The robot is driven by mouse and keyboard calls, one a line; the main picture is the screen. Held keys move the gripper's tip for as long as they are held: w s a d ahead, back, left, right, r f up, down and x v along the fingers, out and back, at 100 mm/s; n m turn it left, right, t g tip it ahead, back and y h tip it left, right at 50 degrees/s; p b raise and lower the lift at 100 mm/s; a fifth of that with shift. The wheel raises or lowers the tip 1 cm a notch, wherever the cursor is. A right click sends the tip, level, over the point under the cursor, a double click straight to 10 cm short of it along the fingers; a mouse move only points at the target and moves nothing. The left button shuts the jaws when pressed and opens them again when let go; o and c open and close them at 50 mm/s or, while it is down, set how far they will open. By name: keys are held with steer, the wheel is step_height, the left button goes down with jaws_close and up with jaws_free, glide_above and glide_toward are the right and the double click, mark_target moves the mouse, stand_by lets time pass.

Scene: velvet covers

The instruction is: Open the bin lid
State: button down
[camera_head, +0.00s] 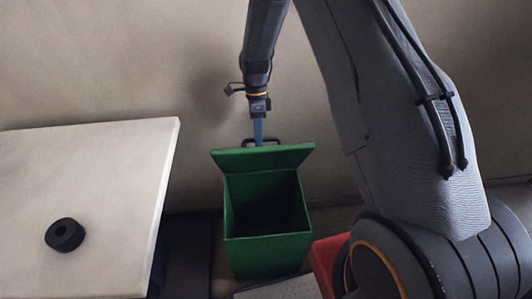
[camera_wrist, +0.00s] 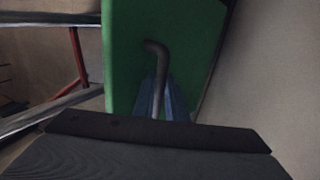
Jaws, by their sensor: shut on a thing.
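The green bin (camera_head: 265,250) stands on the floor to the right of the table. Its green lid (camera_head: 265,159) is raised and tilted back at the rear edge, so the dark inside of the bin shows. A dark bar handle (camera_head: 275,141) sticks up behind the lid's top edge. My gripper (camera_head: 258,138) reaches down from above and is shut on the handle. In the wrist view the bent grey handle (camera_wrist: 156,60) runs between the blue fingers of my gripper (camera_wrist: 161,98), with the green lid (camera_wrist: 190,40) behind it. The lower ends of the fingers are partly hidden by the dark gripper body.
A plain wall (camera_head: 90,60) is close behind the bin. A red object (camera_head: 326,262) shows at the bin's lower right, partly hidden by my arm.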

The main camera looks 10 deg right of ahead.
steer(key=shift+w+a, duration=0.1)
steer(key=shift+w, duration=0.9)
steer(key=c, duration=1.8)
jaws_free()
steer(key=shift+a, duration=0.2)
steer(key=shift+o, duration=0.2)
steer(key=shift+d+r, duration=0.1)
steer(key=shift+d, duration=0.2)
step_height(320, 180, up, 10)
steer(key=b, duration=0.2)
steer(key=shift+b, duration=0.3)
steer(key=shift+s, duration=0.1)
